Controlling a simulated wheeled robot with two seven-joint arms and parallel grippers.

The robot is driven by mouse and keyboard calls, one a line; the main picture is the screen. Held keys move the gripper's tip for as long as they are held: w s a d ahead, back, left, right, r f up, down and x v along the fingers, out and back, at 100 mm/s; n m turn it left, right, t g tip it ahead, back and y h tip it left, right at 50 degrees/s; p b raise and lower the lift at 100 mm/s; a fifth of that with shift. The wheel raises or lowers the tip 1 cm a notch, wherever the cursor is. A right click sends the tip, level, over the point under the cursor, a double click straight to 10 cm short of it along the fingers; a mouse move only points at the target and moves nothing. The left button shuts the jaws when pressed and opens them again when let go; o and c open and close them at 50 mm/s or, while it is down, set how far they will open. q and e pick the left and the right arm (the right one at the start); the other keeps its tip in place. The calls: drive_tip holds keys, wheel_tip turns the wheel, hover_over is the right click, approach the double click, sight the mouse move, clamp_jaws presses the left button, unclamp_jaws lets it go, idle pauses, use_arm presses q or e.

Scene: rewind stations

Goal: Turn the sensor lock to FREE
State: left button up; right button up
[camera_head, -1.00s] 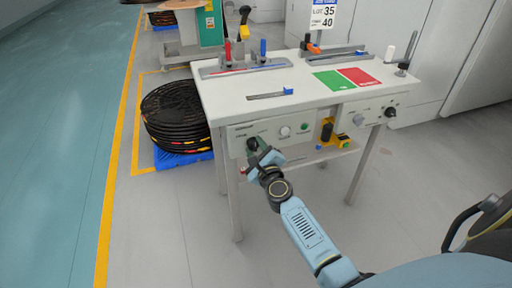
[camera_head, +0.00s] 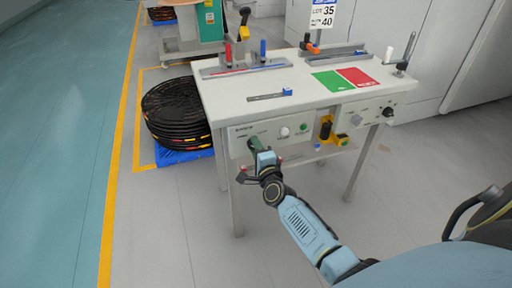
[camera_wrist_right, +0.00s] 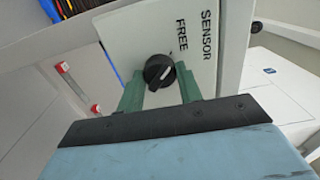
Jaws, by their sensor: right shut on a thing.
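The sensor lock is a round black knob (camera_wrist_right: 158,72) with a small white mark on the front panel of the workstation (camera_wrist_right: 205,75). The words SENSOR and FREE (camera_wrist_right: 181,36) are printed beside it. The white mark points toward the upper right in the wrist view, roughly to the FREE side; its exact angle is hard to read. My right gripper (camera_wrist_right: 160,88) is shut on the knob, with one green finger on each side. In the head view my right gripper (camera_head: 254,144) is at the panel's left end and hides the knob. My left gripper is out of view.
The white table (camera_head: 235,100) above the panel carries a green mat (camera_head: 332,81), a red mat (camera_head: 357,76) and fixtures. Other panel knobs, including a white one (camera_head: 284,132), sit to the right. A stack of black coils (camera_head: 175,110) stands left. Floor in front is clear.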

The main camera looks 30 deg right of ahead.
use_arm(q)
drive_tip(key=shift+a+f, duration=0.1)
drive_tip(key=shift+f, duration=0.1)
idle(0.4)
use_arm(e)
drive_tip(key=o, duration=1)
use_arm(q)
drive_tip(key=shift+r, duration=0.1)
use_arm(e)
drive_tip(key=shift+s, duration=0.15)
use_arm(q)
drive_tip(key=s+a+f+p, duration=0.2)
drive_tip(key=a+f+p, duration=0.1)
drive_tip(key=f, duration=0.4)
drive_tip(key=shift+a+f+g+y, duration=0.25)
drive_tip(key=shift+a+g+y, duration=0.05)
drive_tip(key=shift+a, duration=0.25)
use_arm(e)
drive_tip(key=shift+v, duration=6.6)
drive_tip(key=shift+a, duration=0.1)
